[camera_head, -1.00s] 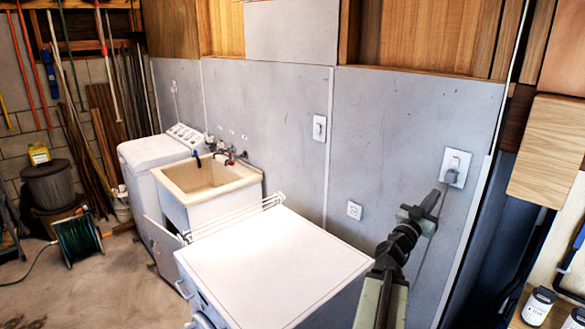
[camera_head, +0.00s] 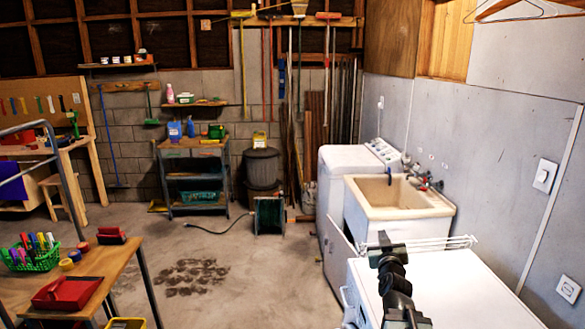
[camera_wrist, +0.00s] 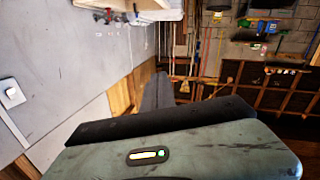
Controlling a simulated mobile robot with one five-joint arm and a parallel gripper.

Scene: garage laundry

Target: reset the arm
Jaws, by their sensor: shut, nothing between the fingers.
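My gripper (camera_head: 384,245) is at the lower right of the head view, at the end of my dark arm, which points away from the camera. In this view it overlaps the near white machine (camera_head: 450,290). I cannot tell how far above the machine it is. In the wrist view, my gripper's dark fingers (camera_wrist: 158,92) are together and empty, beyond the worn grey-green wrist housing. That view is upside down, with the sink at the top.
A utility sink (camera_head: 400,197) and a white washer (camera_head: 345,160) stand along the grey wall. A wooden table (camera_head: 85,285) with a green basket (camera_head: 35,258) and a red tray (camera_head: 67,292) is at lower left. The concrete floor (camera_head: 260,290) between is open.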

